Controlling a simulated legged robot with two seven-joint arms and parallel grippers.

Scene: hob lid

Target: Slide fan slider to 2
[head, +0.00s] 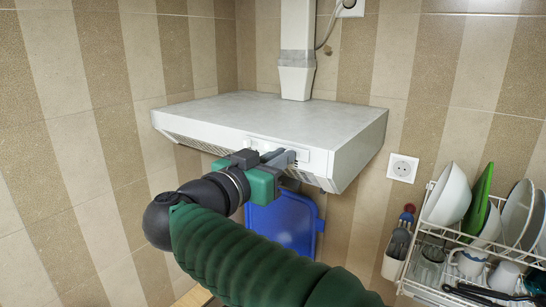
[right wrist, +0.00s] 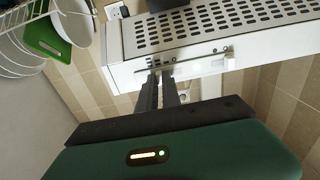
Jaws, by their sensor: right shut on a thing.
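The white range hood (head: 240,115) is fixed to the tiled wall. Its front edge carries a pale control panel (head: 301,155), which also shows in the right wrist view (right wrist: 204,66) with small dark marks and a slot. My right gripper (head: 284,157) reaches the panel from the front. In the right wrist view its two dark fingers (right wrist: 161,77) are close together with the tips at the panel. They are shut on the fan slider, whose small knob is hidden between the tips. I cannot read which number it stands at. My left gripper is not in view.
A blue board (head: 284,222) is below the hood, behind my arm. A dish rack (head: 428,292) with bowls, plates and cups stands at the right. A wall socket (head: 403,168) is right of the hood. The space left of my arm is clear.

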